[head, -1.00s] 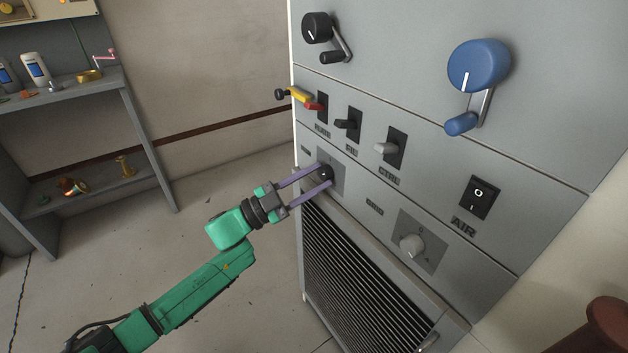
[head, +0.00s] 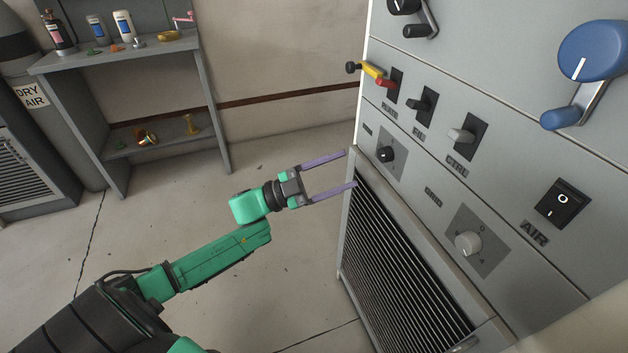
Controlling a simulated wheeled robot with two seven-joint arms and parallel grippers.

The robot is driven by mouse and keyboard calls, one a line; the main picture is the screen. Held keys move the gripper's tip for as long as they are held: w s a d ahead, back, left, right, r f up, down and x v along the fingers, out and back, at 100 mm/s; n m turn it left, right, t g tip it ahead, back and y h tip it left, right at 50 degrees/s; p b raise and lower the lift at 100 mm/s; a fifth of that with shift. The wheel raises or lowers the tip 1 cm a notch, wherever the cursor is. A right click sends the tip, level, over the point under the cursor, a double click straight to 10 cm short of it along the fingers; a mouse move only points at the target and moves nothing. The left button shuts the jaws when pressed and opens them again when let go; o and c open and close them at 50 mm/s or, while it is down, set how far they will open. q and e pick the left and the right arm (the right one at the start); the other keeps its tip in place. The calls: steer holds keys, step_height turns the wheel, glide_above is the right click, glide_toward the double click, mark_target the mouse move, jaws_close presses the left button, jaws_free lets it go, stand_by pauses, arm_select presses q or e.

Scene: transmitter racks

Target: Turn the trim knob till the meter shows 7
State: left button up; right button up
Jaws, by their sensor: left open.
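A small black knob (head: 386,155) with a white pointer mark sits on a square plate low on the grey rack's front. A light grey knob (head: 468,243) sits on a similar plate to its lower right. The small labels are too blurred to tell which is the trim knob. No meter face shows in this view. My left gripper (head: 350,169) is open and empty, its two purple fingers pointing at the rack's left edge. It is apart from the black knob, to its left. My right gripper is out of view.
Above the knobs are a row of levers (head: 463,135), a black rocker switch (head: 562,203) marked AIR and a large blue crank (head: 592,52). A louvred grille (head: 400,260) lies below. A grey shelf (head: 105,60) stands at the back left. The floor between is clear.

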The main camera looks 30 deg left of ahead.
arm_select(q)
steer(key=v, duration=0.7)
steer(key=shift+a, duration=0.1)
